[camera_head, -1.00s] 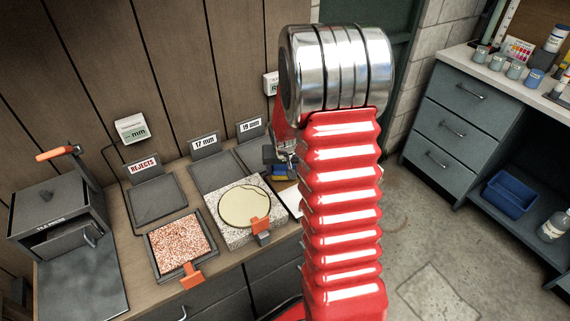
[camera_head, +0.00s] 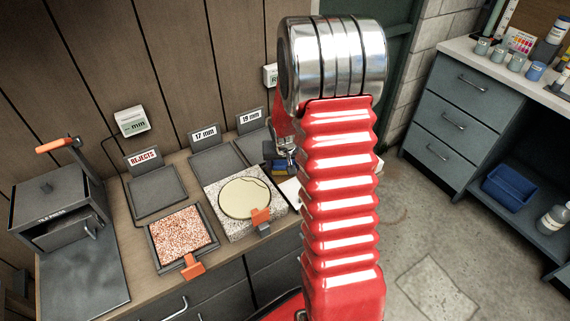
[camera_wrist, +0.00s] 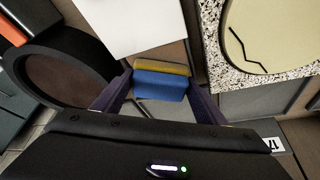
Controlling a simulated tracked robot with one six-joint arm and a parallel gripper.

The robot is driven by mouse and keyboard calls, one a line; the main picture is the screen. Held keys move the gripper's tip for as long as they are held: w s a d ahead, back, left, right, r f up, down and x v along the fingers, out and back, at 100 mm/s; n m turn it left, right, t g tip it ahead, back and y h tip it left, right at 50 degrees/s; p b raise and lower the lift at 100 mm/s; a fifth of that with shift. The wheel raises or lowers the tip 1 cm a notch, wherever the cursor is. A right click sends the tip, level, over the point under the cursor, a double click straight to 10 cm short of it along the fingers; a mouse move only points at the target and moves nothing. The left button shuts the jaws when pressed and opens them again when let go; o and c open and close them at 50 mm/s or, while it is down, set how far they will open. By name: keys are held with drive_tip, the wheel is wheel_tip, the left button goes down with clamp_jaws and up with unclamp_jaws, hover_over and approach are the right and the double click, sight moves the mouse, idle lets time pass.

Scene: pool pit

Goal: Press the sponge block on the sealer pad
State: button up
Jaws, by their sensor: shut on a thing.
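The sponge block (camera_wrist: 160,86) is blue with a yellow layer. My gripper (camera_wrist: 160,88) is shut on it, with one dark finger on each side. In the head view the block (camera_head: 280,166) shows small beneath my gripper (camera_head: 285,152), over the right part of the bench. In the wrist view a round black-rimmed dish with a brown face (camera_wrist: 62,77) lies left of the block, apart from it; it may be the sealer pad. My arm hides that dish in the head view.
A white sheet (camera_wrist: 130,22) lies beside the block. Right of it is a speckled slab with a cracked cream disc (camera_head: 243,197) and orange clamp. A pinkish speckled tile (camera_head: 181,232), reject tray (camera_head: 155,192) and tile press (camera_head: 58,215) stand farther left.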

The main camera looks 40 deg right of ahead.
sight(284, 164)
drive_tip(key=shift+f, duration=0.6)
idle(1.7)
drive_tip(key=shift+r, duration=0.15)
drive_tip(key=shift+r, duration=3.45)
drive_tip(key=shift+s+a+f+n, duration=0.1)
drive_tip(key=shift+s+n, duration=0.05)
drive_tip(key=shift+n, duration=0.15)
drive_tip(key=w+a+r+n+y, duration=0.1)
drive_tip(key=w+a+r+n, duration=0.1)
drive_tip(key=a, duration=1)
drive_tip(key=w+a+r+n+y, duration=0.1)
drive_tip(key=a+r+n, duration=0.1)
drive_tip(key=a, duration=1.1)
drive_tip(key=shift+w+n+t, duration=0.3)
drive_tip(key=shift+w+n, duration=0.1)
drive_tip(key=shift+n, duration=0.5)
